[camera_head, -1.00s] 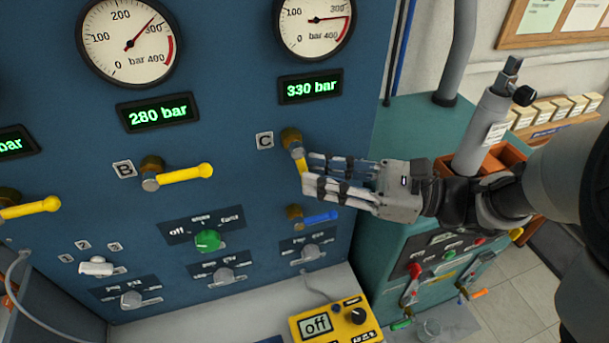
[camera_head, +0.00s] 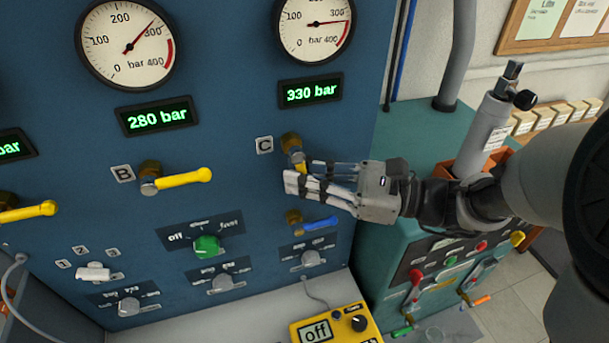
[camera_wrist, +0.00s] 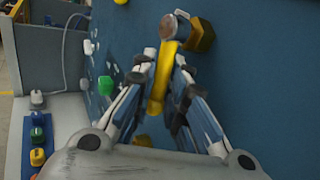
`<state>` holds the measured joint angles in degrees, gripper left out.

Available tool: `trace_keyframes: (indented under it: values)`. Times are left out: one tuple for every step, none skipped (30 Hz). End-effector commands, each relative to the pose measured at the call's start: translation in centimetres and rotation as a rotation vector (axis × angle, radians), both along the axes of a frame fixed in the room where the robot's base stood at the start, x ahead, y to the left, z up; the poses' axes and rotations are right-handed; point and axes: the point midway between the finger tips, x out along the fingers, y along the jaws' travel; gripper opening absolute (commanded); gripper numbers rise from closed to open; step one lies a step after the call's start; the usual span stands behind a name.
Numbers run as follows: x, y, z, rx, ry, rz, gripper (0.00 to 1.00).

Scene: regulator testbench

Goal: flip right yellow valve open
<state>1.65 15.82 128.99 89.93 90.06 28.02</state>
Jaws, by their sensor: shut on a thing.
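The right yellow valve at label C has a brass body (camera_head: 291,143) on the blue panel; most of its yellow lever is hidden behind my fingers in the head view. In the wrist view the yellow lever (camera_wrist: 161,80) runs down from its round hub (camera_wrist: 170,27) between my two fingers. My gripper (camera_head: 300,177) is shut on this lever, coming from the right.
Valve B's yellow lever (camera_head: 184,178) points right. A blue lever (camera_head: 320,224) lies just below my gripper. A green knob (camera_head: 207,246) and several grey knobs sit lower on the panel. A yellow meter (camera_head: 333,323) reading "off" stands on the ledge below.

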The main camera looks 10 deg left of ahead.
Motion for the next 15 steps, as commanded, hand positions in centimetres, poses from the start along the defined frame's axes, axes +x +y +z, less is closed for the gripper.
trace_keyframes:
  values:
    - [0.0,-0.01,-0.02,0.0,0.0,0.0,0.0]
    - [0.0,-0.01,-0.02,0.0,0.0,0.0,0.0]
    - [0.0,-0.01,-0.02,0.0,0.0,0.0,0.0]
    - [0.0,-0.01,-0.02,0.0,0.0,0.0,0.0]
    - [0.0,-0.01,-0.02,0.0,0.0,0.0,0.0]
    - [0.0,-0.01,-0.02,0.0,0.0,0.0,0.0]
    - [0.0,-0.01,-0.02,0.0,0.0,0.0,0.0]
    - [0.0,-0.01,-0.02,0.0,0.0,0.0,0.0]
    - [-0.01,-0.01,-0.02,0.0,0.0,0.0,0.0]
    - [-0.01,-0.01,-0.03,0.0,0.0,0.0,0.0]
    - [-0.01,-0.01,-0.03,0.0,0.0,0.0,0.0]
    - [-0.01,-0.01,-0.03,0.0,0.001,0.0,0.0]
    - [-0.02,0.02,-0.05,0.003,0.004,0.0,0.0]
    - [-0.07,0.07,-0.09,0.011,0.01,0.001,0.0]
    - [-0.14,0.2,-0.14,0.031,0.024,0.002,0.0]
